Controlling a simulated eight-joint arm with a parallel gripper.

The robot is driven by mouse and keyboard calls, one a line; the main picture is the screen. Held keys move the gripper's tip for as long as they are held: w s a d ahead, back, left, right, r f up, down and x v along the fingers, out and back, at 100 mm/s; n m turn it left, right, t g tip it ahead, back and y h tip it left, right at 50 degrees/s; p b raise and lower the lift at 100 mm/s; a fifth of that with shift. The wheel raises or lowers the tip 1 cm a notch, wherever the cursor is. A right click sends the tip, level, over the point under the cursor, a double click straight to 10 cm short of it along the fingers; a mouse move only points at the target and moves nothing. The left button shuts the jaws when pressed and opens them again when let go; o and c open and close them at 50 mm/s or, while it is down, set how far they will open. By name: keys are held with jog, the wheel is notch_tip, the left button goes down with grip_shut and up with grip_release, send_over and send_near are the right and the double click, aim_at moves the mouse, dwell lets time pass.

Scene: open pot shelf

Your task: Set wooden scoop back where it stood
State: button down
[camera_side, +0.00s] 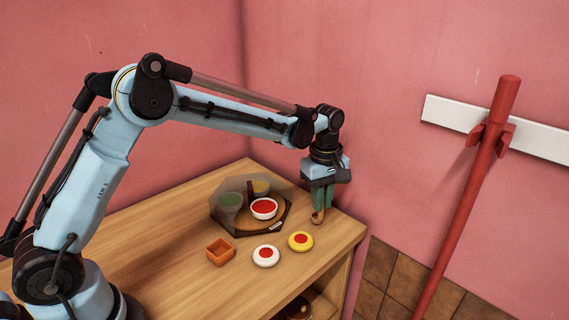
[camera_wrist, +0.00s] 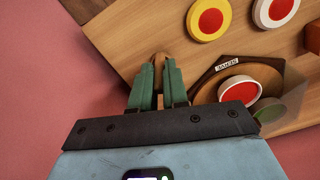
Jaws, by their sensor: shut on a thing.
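The wooden scoop (camera_side: 317,217) is upright between the fingers of my gripper (camera_side: 320,200), near the right back corner of the wooden shelf top (camera_side: 150,252). In the wrist view the tip of the scoop (camera_wrist: 160,59) shows between the two green fingers of my gripper (camera_wrist: 160,75), which are shut on it. The fingers hide most of the scoop. I cannot tell whether its lower end touches the wood.
A dark-edged hexagonal tray (camera_side: 237,231) with clear sides holds a white bowl with red inside (camera_side: 263,208) and other round containers. A yellow disc (camera_side: 301,241), a white disc (camera_side: 265,256) and an orange square box (camera_side: 220,252) stand in front. A red pole (camera_side: 465,200) leans right.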

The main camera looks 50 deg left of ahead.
jog(key=shift+f, duration=0.35)
dwell(0.6)
jog(key=c, duration=1.1)
grip_release()
jog(key=shift+o, duration=0.2)
jog(key=shift+r, duration=3.5)
jog(key=s+a+r+m+t, duration=0.2)
jog(key=s+r+m, duration=0.15)
jog(key=s, duration=0.25)
jog(key=s+a+r+m+t, duration=0.1)
jog(key=s+r+m+t, duration=0.1)
jog(key=s+m, duration=0.25)
jog(key=s+a+f+m+t, duration=0.1)
jog(key=s+f+m+t, duration=0.2)
jog(key=s+m, duration=0.3)
jog(key=s, duration=0.4)
jog(key=shift+a+f, duration=0.3)
jog(key=shift+a, duration=0.05)
